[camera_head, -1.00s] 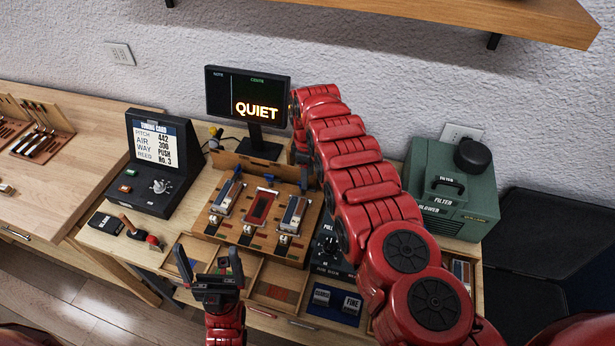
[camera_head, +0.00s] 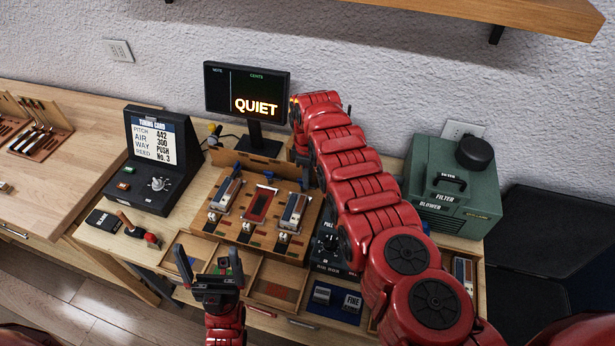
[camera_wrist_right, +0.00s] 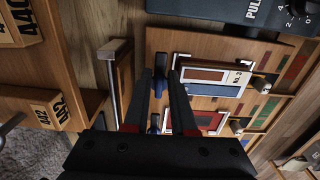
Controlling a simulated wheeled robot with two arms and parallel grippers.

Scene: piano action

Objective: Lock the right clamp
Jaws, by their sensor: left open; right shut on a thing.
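The wooden board (camera_head: 223,222) on the bench carries a left module, a red middle one (camera_head: 258,205) and a right module (camera_head: 293,209). In the right wrist view the right module (camera_wrist_right: 212,80) has a white frame, with a dark blue clamp lever (camera_wrist_right: 160,72) at its end. My right gripper (camera_wrist_right: 159,75) is shut on this lever, with a finger on either side. A second blue part (camera_wrist_right: 154,122) shows further back between the fingers. In the head view my red right arm hides most of that gripper. My left gripper (camera_head: 208,262) is open and empty in front of the board.
A black knob box (camera_head: 328,246) stands right of the board. Open drawer compartments (camera_head: 272,278) lie in front of it. The tuning card console (camera_head: 158,170) is left, the QUIET monitor (camera_head: 247,92) behind, and the green blower box (camera_head: 452,190) right.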

